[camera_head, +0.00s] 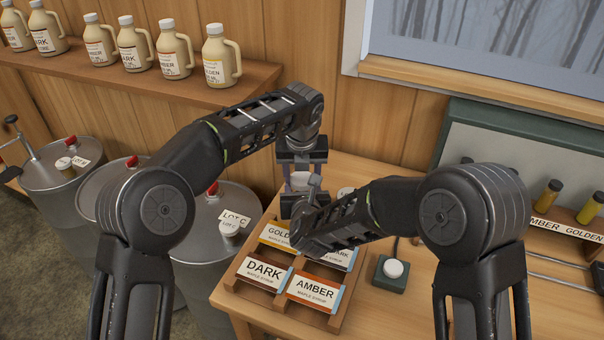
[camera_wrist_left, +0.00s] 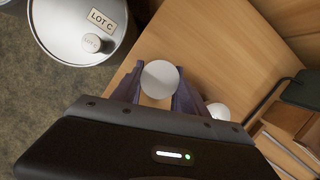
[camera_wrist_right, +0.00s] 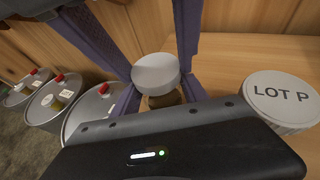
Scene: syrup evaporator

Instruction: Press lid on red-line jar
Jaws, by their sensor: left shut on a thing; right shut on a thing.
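A white round lid (camera_wrist_left: 160,80) shows between the fingers of my left gripper (camera_wrist_left: 161,76). It also shows in the right wrist view (camera_wrist_right: 156,73), sitting on or just over a small jar (camera_wrist_right: 166,101) with amber-brown contents. My left gripper (camera_head: 301,158) comes down from above, shut around the lid. My right gripper (camera_head: 303,203) is lower and nearer, its fingers (camera_wrist_right: 158,92) shut on the jar, whose body is mostly hidden. No red line can be made out. I cannot tell whether the lid is fully seated.
A wooden crate (camera_head: 338,325) with labelled GOLDEN, DARK and AMBER cards stands just in front. A white-topped LOT P container (camera_wrist_right: 283,100) is beside the jar. A button box (camera_head: 392,275) sits right of the crate. Metal drums (camera_head: 205,265) stand left, below the table edge.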

